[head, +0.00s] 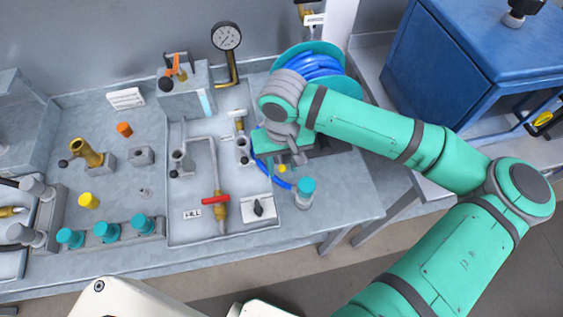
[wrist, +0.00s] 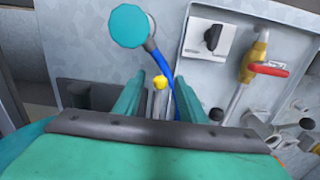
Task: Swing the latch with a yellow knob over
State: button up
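My gripper (wrist: 160,77) is open, with one finger on each side of the knob and bar. A gap shows on both sides, and I cannot tell how deep the knob sits between the fingers. The latch's pivot and base are hidden by my gripper.
A teal-capped fitting (head: 306,186) stands close by, with a blue hose (wrist: 168,68) beside the knob. A black rotary switch (head: 258,208) and a red-handled valve (head: 216,199) are to the left. A blue hose reel (head: 312,68) is behind my gripper.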

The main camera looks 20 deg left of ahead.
jog(key=shift+f, duration=0.45)
dwell(0.3)
jog(key=c, duration=0.9)
